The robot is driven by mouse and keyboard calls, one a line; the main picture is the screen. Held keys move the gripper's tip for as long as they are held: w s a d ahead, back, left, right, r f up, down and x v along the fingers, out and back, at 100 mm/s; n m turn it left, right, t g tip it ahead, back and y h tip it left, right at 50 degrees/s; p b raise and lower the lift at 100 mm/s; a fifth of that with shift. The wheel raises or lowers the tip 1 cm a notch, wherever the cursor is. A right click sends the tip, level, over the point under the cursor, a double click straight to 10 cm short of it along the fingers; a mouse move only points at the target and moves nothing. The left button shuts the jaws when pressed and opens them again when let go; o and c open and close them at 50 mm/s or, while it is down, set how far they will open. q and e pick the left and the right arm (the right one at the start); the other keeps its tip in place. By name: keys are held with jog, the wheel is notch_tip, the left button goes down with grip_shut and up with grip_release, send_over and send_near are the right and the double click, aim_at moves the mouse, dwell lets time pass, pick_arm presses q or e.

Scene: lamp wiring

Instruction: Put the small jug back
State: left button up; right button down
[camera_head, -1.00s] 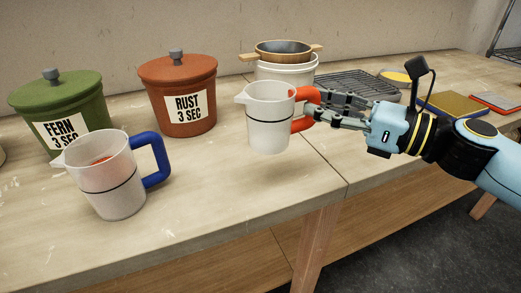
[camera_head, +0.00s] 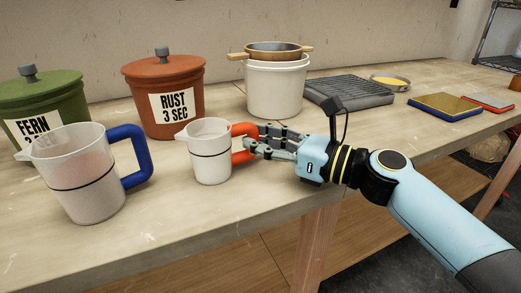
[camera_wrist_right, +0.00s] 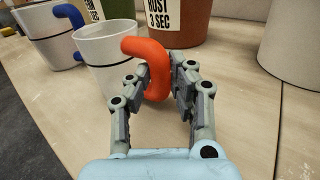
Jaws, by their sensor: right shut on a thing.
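The small jug (camera_head: 210,158) is white with a dark line around it and an orange-red handle (camera_head: 243,130). My right gripper (camera_head: 255,140) is shut on this handle from the right. The jug is upright, at or just above the table; I cannot tell whether its base touches. In the right wrist view the jug (camera_wrist_right: 108,72) stands left of the fingers, with its handle (camera_wrist_right: 155,68) between them. My left gripper is not in view.
A larger jug (camera_head: 80,185) with a blue handle stands to the left. Behind are a rust pot (camera_head: 135,80), a green pot (camera_head: 65,92), a white bucket (camera_head: 277,95) with a sieve (camera_head: 270,48), and a grey ribbed tray (camera_head: 348,90). Table (camera_head: 175,220) in front is clear.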

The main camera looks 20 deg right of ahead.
jog(key=shift+r, duration=0.15)
jog(key=c, duration=1.5)
grip_release()
jog(key=shift+c, duration=0.2)
jog(key=o, duration=0.4)
jog(key=shift+c, duration=0.2)
jog(key=b+v, duration=0.1)
jog(key=v, duration=0.9)
jog(key=shift+s+d+b, duration=0.1)
jog(key=shift+b, duration=0.3)
jog(key=shift+v, duration=0.9)
